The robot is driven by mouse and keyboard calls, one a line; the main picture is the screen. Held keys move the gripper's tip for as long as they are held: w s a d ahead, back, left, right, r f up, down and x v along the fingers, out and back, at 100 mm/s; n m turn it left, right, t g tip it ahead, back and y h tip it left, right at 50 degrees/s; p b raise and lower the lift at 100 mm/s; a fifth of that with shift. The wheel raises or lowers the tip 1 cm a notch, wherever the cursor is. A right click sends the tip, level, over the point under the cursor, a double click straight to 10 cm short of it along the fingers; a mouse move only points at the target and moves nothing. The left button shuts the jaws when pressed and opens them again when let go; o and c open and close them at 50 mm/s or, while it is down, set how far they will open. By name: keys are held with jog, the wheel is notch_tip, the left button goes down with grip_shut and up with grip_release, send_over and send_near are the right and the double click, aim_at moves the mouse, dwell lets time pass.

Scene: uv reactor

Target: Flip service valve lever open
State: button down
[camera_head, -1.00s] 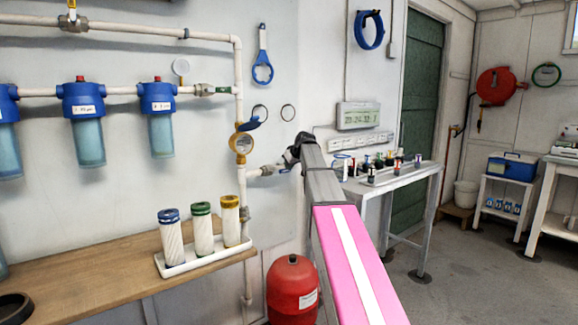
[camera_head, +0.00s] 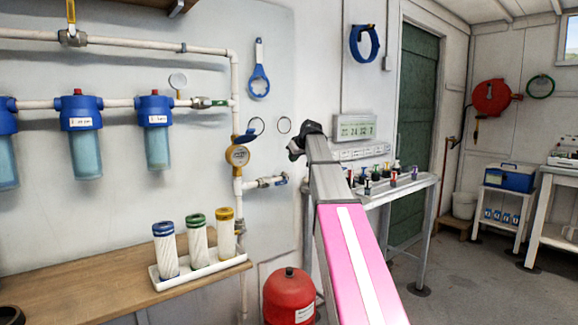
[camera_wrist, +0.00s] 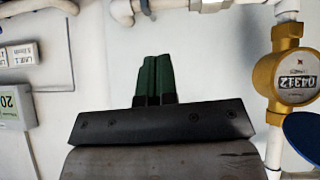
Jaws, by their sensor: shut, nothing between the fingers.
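A short branch pipe with a metal valve body (camera_head: 264,183) leaves the vertical pipe below the brass meter. In the wrist view the metal valve body (camera_wrist: 210,5) is cut off at the top edge. My gripper (camera_head: 294,151) is above and right of the branch, apart from it. In the wrist view my gripper's green fingers (camera_wrist: 156,60) are together and empty, in front of bare wall.
Blue filter housings (camera_head: 155,110) hang further left. A red tank (camera_head: 290,296) stands below. A bench with small bottles (camera_head: 425,181) is at right.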

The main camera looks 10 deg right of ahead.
jog(key=shift+v, duration=0.9)
jog(key=shift+f, duration=0.1)
jog(key=s+a+f+m+g, duration=0.15)
jog(key=s+f, duration=0.25)
jog(key=f, duration=0.6)
jog(key=s+a+f+m+g+h, duration=0.15)
jog(key=s+f, duration=0.25)
jog(key=f, duration=0.7)
jog(key=s+a+f+g, duration=0.15)
jog(key=s+f, duration=0.25)
jog(key=f, duration=0.6)
jog(key=s+a+f+m+g+h, duration=0.1)
jog(key=s+f+g, duration=0.1)
jog(key=s+f, duration=1)
jog(key=s+a+f+m+g, duration=0.1)
jog(key=s+a+f+g, duration=0.1)
jog(key=s+f, duration=0.9)
jog(key=shift+s+a+f+m+h, duration=0.3)
jog(key=shift+s+f+h, duration=0.1)
jog(key=shift+s, duration=0.35)
